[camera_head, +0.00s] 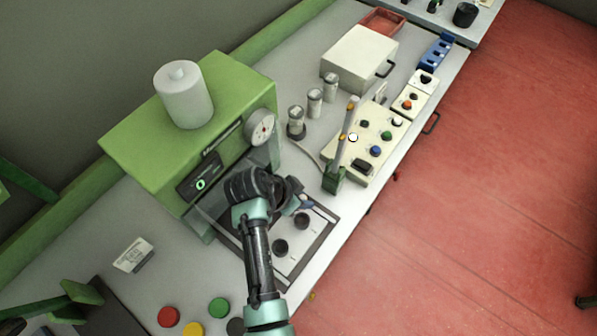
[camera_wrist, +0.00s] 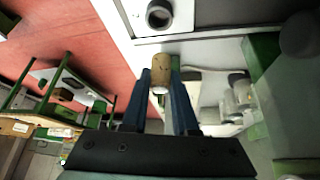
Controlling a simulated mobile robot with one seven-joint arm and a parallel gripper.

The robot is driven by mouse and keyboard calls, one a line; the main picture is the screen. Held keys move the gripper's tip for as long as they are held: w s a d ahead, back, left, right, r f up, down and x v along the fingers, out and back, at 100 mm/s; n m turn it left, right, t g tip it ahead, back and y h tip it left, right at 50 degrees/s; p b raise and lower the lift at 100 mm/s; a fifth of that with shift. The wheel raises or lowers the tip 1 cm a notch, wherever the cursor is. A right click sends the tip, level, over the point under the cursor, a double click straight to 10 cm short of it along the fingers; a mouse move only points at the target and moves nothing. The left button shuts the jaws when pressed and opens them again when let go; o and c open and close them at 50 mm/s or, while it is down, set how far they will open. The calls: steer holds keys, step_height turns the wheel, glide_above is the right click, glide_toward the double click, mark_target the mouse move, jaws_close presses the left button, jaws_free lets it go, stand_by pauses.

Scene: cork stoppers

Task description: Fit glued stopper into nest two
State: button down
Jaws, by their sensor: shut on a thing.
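My gripper (camera_wrist: 161,78) is shut on a tan cork stopper (camera_wrist: 162,68), held between its two blue fingertips in the wrist view. The stopper's end toward the camera is pale. One black ring-shaped nest (camera_wrist: 159,15) shows on a white plate beyond the stopper, apart from it. In the head view my gripper (camera_head: 298,203) is over the far part of a dark-framed white plate (camera_head: 293,262). Two dark round nests, one nearer (camera_head: 280,247) and one farther (camera_head: 301,221), show on that plate. I cannot read which is nest two. The stopper is not clearly seen in the head view.
A green machine (camera_head: 190,140) with a dial and white canister stands left of my arm. A cream control panel (camera_head: 372,140) and a green-based post (camera_head: 335,180) stand to the right. Coloured discs (camera_head: 219,307) lie near the front. The bench's right edge drops to red floor.

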mark_target(307, 216)
steer(key=shift+s+r, duration=0.1)
steer(key=shift+s, duration=0.5)
step_height(307, 216, down, 3)
steer(key=b, duration=0.2)
steer(key=shift+w+b, duration=0.15)
steer(key=shift+b, duration=0.25)
steer(key=shift+f+b, duration=0.6)
steer(key=shift+f, duration=0.05)
steer(key=shift+f+b, duration=0.8)
steer(key=shift+f, duration=0.15)
steer(key=shift+f+b, duration=0.8)
steer(key=shift+f, duration=0.15)
stand_by(0.3)
